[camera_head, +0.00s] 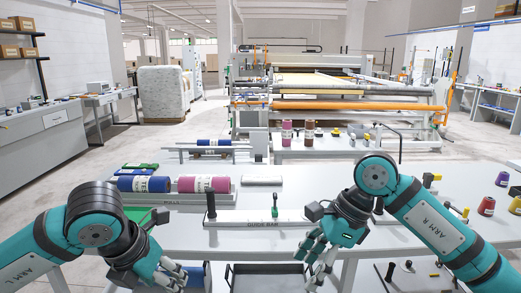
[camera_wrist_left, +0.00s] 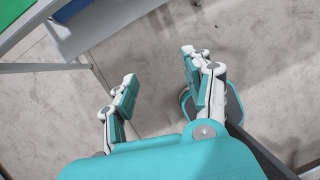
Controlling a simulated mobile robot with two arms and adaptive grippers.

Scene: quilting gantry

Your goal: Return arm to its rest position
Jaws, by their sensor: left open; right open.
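My left arm comes in from the left in the head view, and my left gripper (camera_head: 172,275) hangs low in front of the table's front edge. In the left wrist view my left gripper (camera_wrist_left: 155,90) is open, with bare grey floor between its fingers and nothing held. My right arm comes in from the right, and my right gripper (camera_head: 318,260) points down in front of the table, to the right of the guide bar's middle. Its fingers are apart and I see nothing in them.
A grey table (camera_head: 310,180) spans the front, with blue and magenta rolls (camera_head: 205,184) at its left and a guide bar (camera_head: 260,217) along its front. Several thread spools (camera_head: 487,205) stand at the right. A dark tray (camera_head: 265,275) sits below. The quilting gantry (camera_head: 330,90) stands behind.

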